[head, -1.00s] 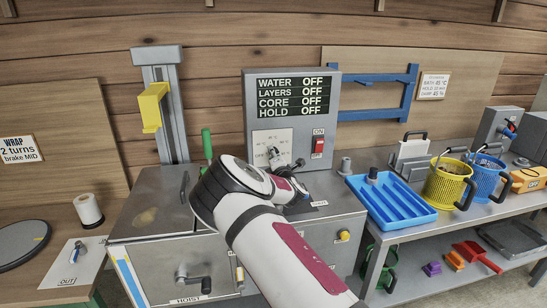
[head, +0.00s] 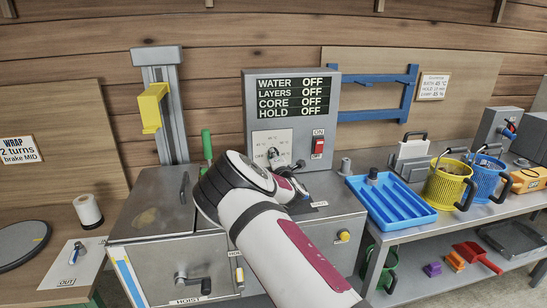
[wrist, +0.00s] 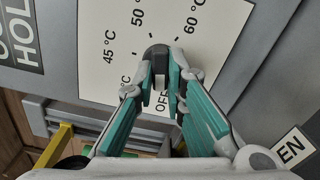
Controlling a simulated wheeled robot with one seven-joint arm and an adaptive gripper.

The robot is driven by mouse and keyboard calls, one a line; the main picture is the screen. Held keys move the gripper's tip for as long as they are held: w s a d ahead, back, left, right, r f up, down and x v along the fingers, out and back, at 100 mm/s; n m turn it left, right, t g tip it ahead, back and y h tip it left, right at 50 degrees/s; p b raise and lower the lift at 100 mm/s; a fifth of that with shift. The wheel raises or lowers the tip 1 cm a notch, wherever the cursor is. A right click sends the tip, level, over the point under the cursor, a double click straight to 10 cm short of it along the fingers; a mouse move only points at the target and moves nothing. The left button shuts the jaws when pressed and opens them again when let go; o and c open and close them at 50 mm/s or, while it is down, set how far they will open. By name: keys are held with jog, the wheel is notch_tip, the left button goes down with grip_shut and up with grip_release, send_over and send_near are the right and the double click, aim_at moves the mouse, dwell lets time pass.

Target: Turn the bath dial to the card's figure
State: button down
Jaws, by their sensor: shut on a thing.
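The bath dial is a small dark grey knob (wrist: 157,51) on a white plate (wrist: 100,45) marked OFF, 45 °C, 50 and 60 °C. In the wrist view my gripper (wrist: 160,88) is shut on the knob, with a teal-padded finger on each side. The knob's rounded end faces the gap between 50 and 60 °C; I cannot make out a separate pointer mark. In the head view the dial plate (head: 259,139) is on the grey panel, and my arm hides part of it. The card (head: 433,87) hangs on the right wall; its tiny print seems to read BATH 45 °C.
The display (head: 291,97) shows WATER, LAYERS, CORE and HOLD all OFF. A red ON/OFF switch (head: 318,147) sits right of the dial. A blue tray (head: 391,203) and yellow basket (head: 448,180) stand to the right. A hoist crank (head: 195,283) is at the front.

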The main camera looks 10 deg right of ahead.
jog(key=m+b, duration=0.2)
jog(key=m, duration=0.5)
jog(key=m+b, duration=0.3)
jog(key=m, duration=0.3)
jog(key=m+b, duration=0.3)
jog(key=m, duration=0.4)
jog(key=shift+d+r+m, duration=0.25)
jog(key=shift+m, duration=0.05)
dwell(0.5)
jog(key=c, duration=1.6)
grip_release()
jog(key=shift+c, duration=0.2)
notch_tip(320, 180, up, 10)
